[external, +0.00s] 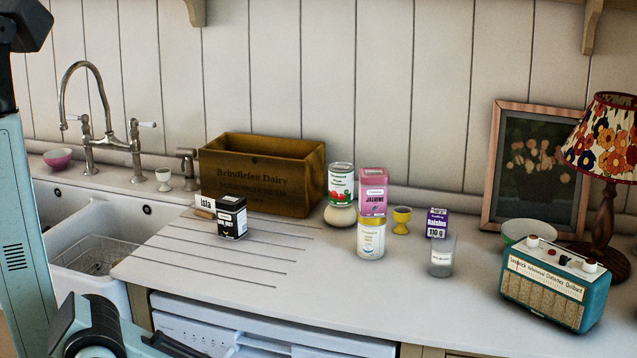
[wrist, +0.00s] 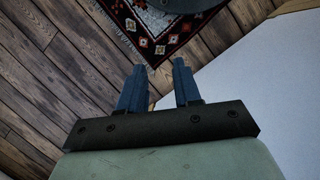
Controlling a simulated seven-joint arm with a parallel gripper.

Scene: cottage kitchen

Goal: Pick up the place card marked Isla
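The place card marked Isla (external: 206,202) is a small white card in a wooden holder on the white worktop. It is in the external view, in front of the wooden crate's left end. A black and white box stands at its right and hides part of it. My gripper (wrist: 158,85) shows in the wrist view with its two blue fingers apart and nothing between them. It points toward the wooden floor and a patterned rug, away from the card. In the external view my arm is at the lower left, well short of the card. The wrist view does not show the card.
The black box (external: 231,217) stands close beside the card. The Brindlefen Dairy crate (external: 262,180) is behind. The sink (external: 90,235) is left. The worktop in front of the card is clear.

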